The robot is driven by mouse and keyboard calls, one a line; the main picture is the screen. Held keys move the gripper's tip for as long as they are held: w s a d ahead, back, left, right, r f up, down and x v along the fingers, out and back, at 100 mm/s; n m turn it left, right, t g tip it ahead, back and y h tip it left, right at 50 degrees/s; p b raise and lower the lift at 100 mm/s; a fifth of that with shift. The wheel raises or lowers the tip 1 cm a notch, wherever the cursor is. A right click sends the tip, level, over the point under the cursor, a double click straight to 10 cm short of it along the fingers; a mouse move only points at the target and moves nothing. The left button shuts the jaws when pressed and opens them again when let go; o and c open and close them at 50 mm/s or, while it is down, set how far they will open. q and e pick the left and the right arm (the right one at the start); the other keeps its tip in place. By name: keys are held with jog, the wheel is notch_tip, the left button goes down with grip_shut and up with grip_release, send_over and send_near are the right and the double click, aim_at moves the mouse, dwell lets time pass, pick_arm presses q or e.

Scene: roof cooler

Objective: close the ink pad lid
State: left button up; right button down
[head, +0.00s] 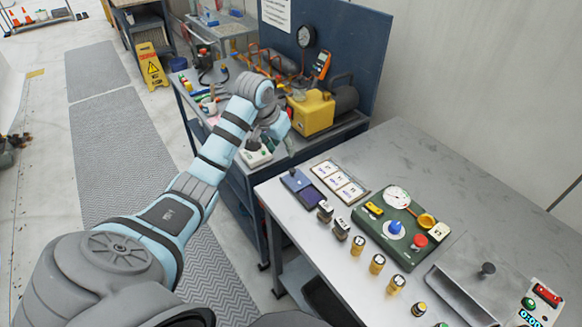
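The ink pad (311,197) lies near the left edge of the grey table, its dark blue pad surface exposed. Its blue-grey lid (297,181) lies open, folded back on the far side of the pad, with a small dark knob on it. My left gripper (287,146) hangs beyond the ink pad, up and left of the lid in the head view, apart from it. It is small and seen from the side, so its finger opening is unclear. I see nothing held in it. My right gripper is out of view.
On the grey table (405,150), a card strip (340,183) lies beside the pad, and dark stamps (325,211) stand close in front. A green panel (385,232) with dials and buttons is to the right. Brass-coloured cylinders (377,264) stand nearer. A cluttered cart with a yellow machine (312,112) stands behind.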

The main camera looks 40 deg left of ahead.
aim_at(293, 170)
pick_arm(q)
jog(key=b+x, duration=0.2)
jog(key=x, duration=1.1)
jog(key=shift+f, duration=0.1)
grip_shut()
jog(key=shift+d, duration=0.1)
